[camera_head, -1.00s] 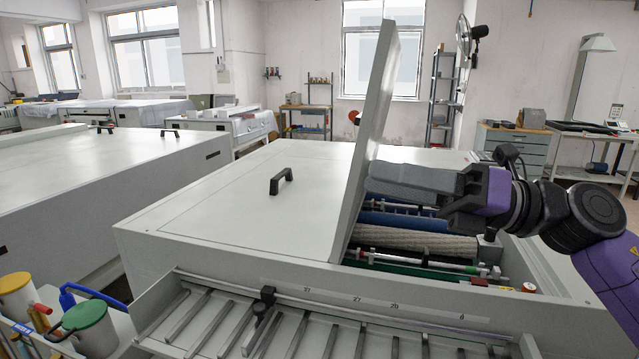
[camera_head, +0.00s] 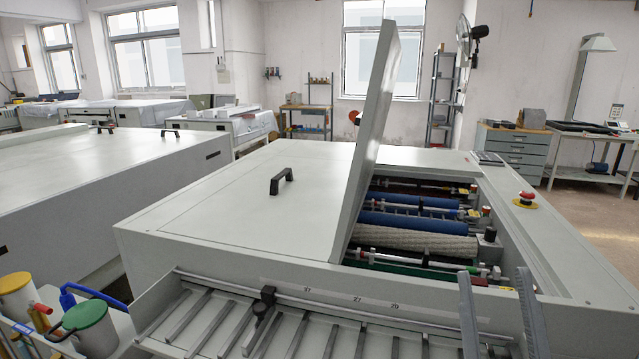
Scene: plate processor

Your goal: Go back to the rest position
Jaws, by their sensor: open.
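My gripper (camera_head: 493,274) shows at the bottom right edge as two grey fingers pointing up, well apart, with nothing between them. The rest of my arm is out of frame. The plate processor (camera_head: 215,215) stands in the middle, with its hinged lid (camera_head: 375,125) raised steeply. Under the lid the open bay shows blue rollers (camera_head: 410,222) and a beige textured roller (camera_head: 420,243). My fingers appear in front of the slatted feed tray (camera_head: 300,335) at its right end, apart from the raised lid.
A red emergency button (camera_head: 526,198) sits on the processor's right top. A black handle (camera_head: 282,181) stands on its closed cover. A cart at the lower left holds jugs with yellow (camera_head: 14,284) and green (camera_head: 84,315) lids. Open floor lies to the right.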

